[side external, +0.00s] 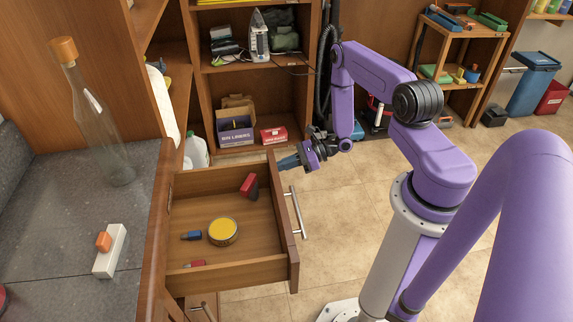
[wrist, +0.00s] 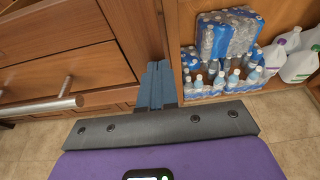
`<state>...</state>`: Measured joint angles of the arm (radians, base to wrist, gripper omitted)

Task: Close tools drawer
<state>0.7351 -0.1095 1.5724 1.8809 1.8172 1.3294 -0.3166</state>
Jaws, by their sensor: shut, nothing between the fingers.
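The wooden drawer (side external: 227,272) is pulled out from the cabinet in the side external view. It holds a round tin with a yellow top (side external: 223,231), a small blue item (side external: 191,235) and two red items, one mostly hidden by the near wall. A metal bar handle (side external: 295,212) is on its front panel. My gripper (side external: 284,162) is shut and empty by the far end of the drawer front; I cannot tell whether it touches. In the wrist view its blue fingers (wrist: 155,84) are together, right of a drawer front with a bar handle (wrist: 45,107).
A glass bottle (side external: 92,125) and a white block with an orange piece (side external: 109,250) are on the grey counter. In the wrist view, packs of bottled water (wrist: 225,55) and white jugs (wrist: 297,62) are right of the fingers. Tiled floor before the drawer is open.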

